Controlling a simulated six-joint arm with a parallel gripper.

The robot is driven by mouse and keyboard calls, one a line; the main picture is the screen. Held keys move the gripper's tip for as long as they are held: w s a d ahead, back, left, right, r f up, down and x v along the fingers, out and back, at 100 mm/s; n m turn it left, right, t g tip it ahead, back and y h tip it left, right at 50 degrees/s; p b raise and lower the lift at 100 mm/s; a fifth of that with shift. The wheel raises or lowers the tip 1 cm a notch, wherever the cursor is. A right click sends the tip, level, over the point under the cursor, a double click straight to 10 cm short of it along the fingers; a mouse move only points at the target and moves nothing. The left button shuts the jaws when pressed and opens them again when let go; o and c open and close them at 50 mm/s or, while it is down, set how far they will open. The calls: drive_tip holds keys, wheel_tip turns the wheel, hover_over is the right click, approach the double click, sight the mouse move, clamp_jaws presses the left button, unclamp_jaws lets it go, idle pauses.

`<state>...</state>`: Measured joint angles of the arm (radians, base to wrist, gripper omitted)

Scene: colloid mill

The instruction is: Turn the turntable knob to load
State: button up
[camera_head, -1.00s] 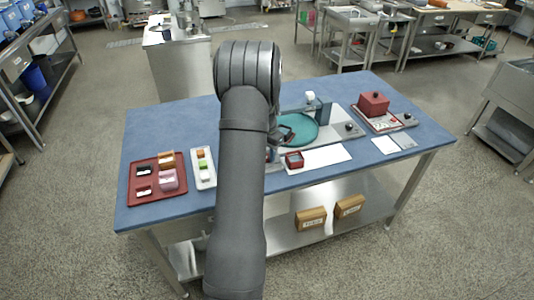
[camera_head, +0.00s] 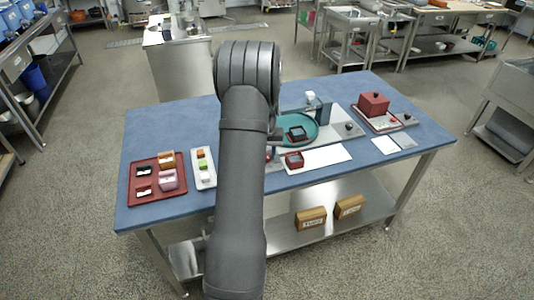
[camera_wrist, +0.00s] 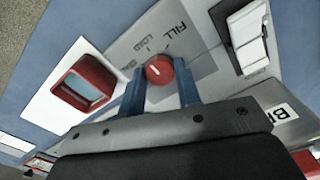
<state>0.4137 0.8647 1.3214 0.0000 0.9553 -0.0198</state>
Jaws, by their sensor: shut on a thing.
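The red knob (camera_wrist: 158,69) with a white pointer mark sits on a grey panel in the wrist view. The panel carries the words FILL and LOAD and a third label partly hidden by a finger. I cannot tell for sure which label the mark points to. My gripper (camera_wrist: 160,76) has its two blue fingers on either side of the knob, shut on it. In the head view my arm hides the gripper. The round teal turntable (camera_head: 312,122) carries a dark square dish (camera_head: 298,133) on its near side.
A red square dish (camera_wrist: 84,84) stands on a white mat (camera_wrist: 50,105) beside the panel. A white-and-dark block (camera_wrist: 248,38) is right of the knob. In the head view, a red tray (camera_head: 143,203) and white tray (camera_head: 203,180) lie left, and a red box (camera_head: 373,103) right.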

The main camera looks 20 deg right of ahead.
idle(0.3)
drive_tip(key=o, duration=1)
drive_tip(key=shift+c, duration=0.2)
wheel_tip(320, 180, up, 17)
drive_tip(key=shift+r, duration=0.2)
wheel_tip(320, 180, down, 17)
drive_tip(key=shift+f, duration=0.2)
idle(0.3)
